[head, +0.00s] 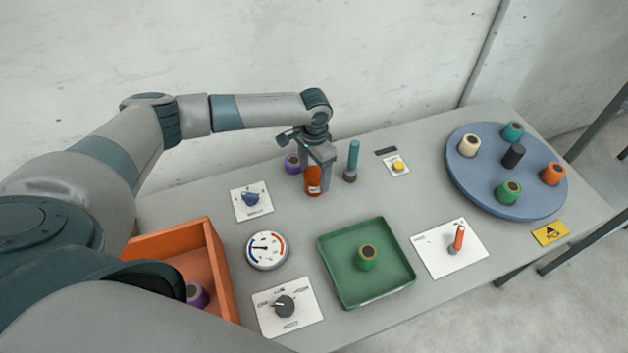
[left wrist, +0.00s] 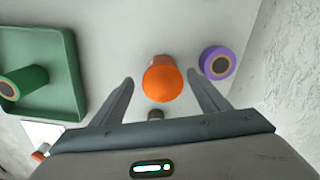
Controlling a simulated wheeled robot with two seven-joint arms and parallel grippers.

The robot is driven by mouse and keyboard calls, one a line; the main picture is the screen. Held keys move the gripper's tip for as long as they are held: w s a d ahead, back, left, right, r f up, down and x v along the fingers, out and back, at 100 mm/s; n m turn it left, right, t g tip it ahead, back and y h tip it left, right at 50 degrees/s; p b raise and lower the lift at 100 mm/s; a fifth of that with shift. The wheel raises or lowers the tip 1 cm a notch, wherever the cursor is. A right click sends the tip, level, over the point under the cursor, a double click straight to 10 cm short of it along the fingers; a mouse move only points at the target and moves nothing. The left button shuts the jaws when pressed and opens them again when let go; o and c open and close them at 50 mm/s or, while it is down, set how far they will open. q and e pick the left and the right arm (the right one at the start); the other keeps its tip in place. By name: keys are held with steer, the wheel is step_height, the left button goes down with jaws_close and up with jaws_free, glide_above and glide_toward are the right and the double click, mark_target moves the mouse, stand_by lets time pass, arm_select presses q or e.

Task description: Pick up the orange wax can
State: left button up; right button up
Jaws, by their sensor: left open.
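The orange wax can (head: 313,181) stands upright on the grey table below my left gripper (head: 320,172). In the left wrist view the orange can (left wrist: 162,82) shows from above, between the two fingers of my left gripper (left wrist: 160,90) and a little beyond their tips. The gripper is open and its fingers are apart from the can in that view. In the head view a finger partly hides the can's right side. My right gripper is not in view.
A purple spool (head: 292,163) stands close behind the can, and a teal peg (head: 353,160) stands to its right. A green tray (head: 327,270) with a green spool, a gauge (head: 267,250), an orange bin (head: 222,262) and a blue turntable (head: 470,185) with several spools occupy the table.

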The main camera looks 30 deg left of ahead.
mark_target(314, 173)
arm_select(q)
steer(key=shift+w+f+p, duration=0.15)
steer(key=shift+f+p, duration=0.3)
steer(key=shift+f, duration=0.2)
steer(key=shift+w+f+p, duration=0.15)
steer(key=shift+f+p, duration=0.35)
steer(key=shift+f, duration=1.35)
steer(key=c, duration=1.2)
steer(key=shift+a+r, duration=0.1)
steer(key=shift+r, duration=0.05)
steer(key=shift+c, duration=0.2)
steer(key=shift+r+b, duration=0.35)
steer(key=shift+r, duration=0.2)
step_height(314, 173, up, 2)
steer(key=shift+r+b, duration=0.1)
steer(key=shift+b, duration=0.4)
steer(key=d+r+b, duration=0.3)
steer(key=d+r, duration=0.4)
steer(key=d, duration=0.4)
steer(key=shift+d+r+b, duration=0.3)
steer(key=shift+d, duration=0.1)
